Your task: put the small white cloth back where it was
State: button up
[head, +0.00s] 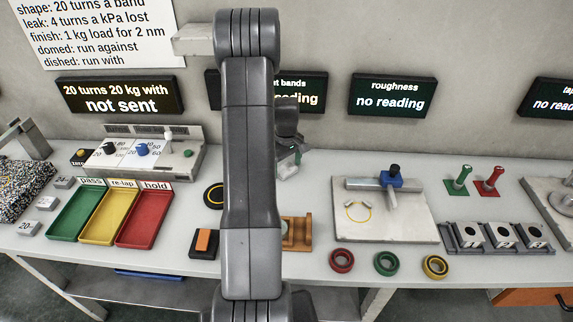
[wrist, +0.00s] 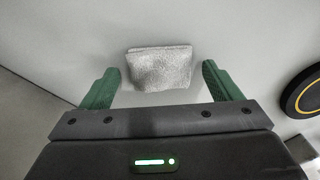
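The small white cloth (wrist: 160,68) shows in the wrist view as a crumpled, roughly rectangular piece on a pale grey surface. It lies ahead of my gripper (wrist: 161,76), between the lines of its two green fingers. The fingers are wide apart, with a gap on each side of the cloth, and neither appears to touch it. In the head view my arm covers the middle of the bench, and only part of my gripper (head: 289,164) shows beside it. I cannot make out the cloth clearly there.
A dark round pad with a yellow ring (wrist: 305,92) is at the right of the wrist view. On the bench (head: 310,265) are pass, re-lap and hold trays (head: 142,222), a wooden stand (head: 300,232), a stone plate (head: 400,218) and several coloured rings (head: 385,263).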

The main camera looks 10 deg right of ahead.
aim_at(286, 167)
jog(key=shift+r, duration=0.15)
notch_tip(286, 167, up, 12)
jog(key=shift+b, duration=0.3)
dwell(0.4)
